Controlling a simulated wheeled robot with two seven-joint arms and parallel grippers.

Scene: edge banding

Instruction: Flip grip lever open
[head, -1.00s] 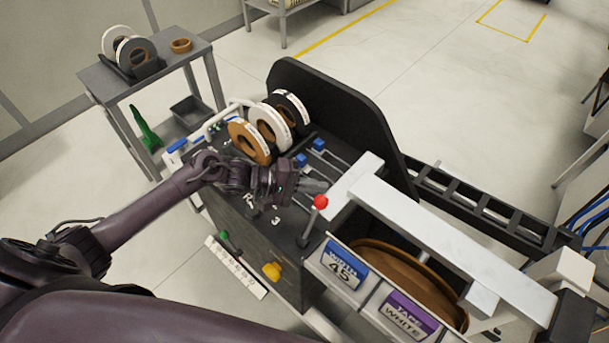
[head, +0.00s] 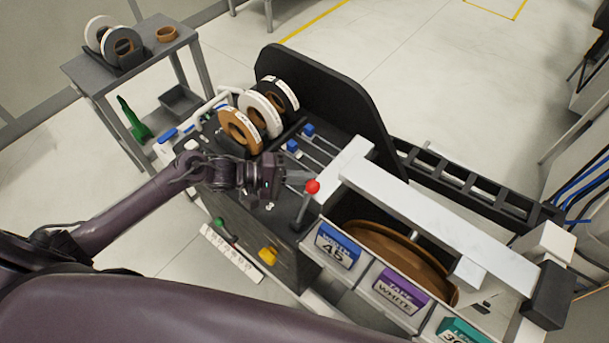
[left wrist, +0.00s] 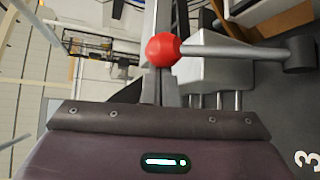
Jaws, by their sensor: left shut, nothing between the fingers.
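The grip lever is a grey rod with a red ball knob (head: 313,186), standing on the dark top of the machine beside the white beam. In the left wrist view its red ball (left wrist: 163,50) is in front of my fingertips and its rod runs right to a dark pivot. My left gripper (head: 306,178) is shut and empty, its fingertips at or very near the red ball; I cannot tell whether they touch. My right gripper is not in view.
Tape rolls (head: 240,131) stand on the machine's far left, with blue-handled sliders (head: 292,146) nearby. A white beam (head: 420,215) runs right over a brown reel. A yellow knob (head: 267,256) is on the front. A grey side table (head: 150,50) stands behind.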

